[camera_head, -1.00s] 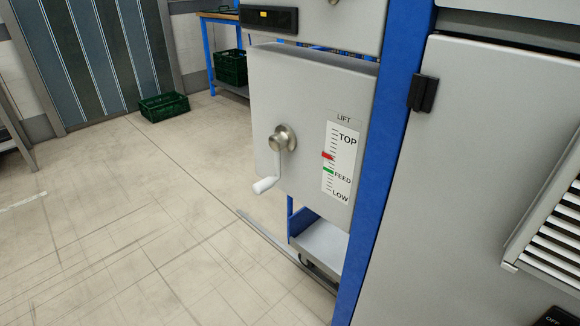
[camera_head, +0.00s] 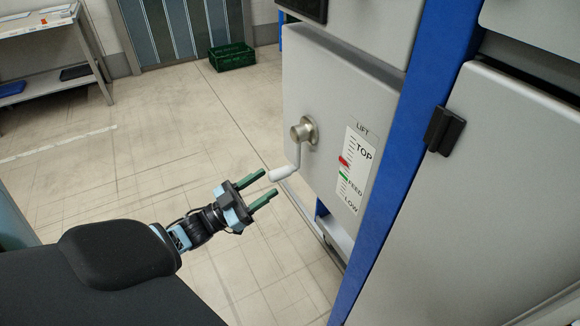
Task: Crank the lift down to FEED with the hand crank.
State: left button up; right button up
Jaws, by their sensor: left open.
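The hand crank (camera_head: 298,150) sticks out of the grey lift panel (camera_head: 330,75). Its metal hub is at the top and its white handle (camera_head: 284,172) hangs down to the lower left. The lift scale (camera_head: 354,170) reads TOP, FEED and LOW from top to bottom. The red pointer (camera_head: 344,161) stands a little above the green FEED mark (camera_head: 344,176). My left gripper (camera_head: 264,188) is open, with its two green fingers pointing toward the white handle. The fingertips are just left of and below the handle and look apart from it. My right gripper is out of view.
A blue post (camera_head: 400,160) and a large grey door with a black latch (camera_head: 444,131) stand right of the panel. A green crate (camera_head: 232,57) lies on the floor at the back. A grey shelf (camera_head: 42,27) stands at the left. The tiled floor between is clear.

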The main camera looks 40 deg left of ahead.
aim_at(291, 167)
pick_arm(q)
jog(key=x, duration=0.7)
jog(key=shift+w+d, duration=0.15)
jog(key=shift+w, duration=0.1)
grip_shut()
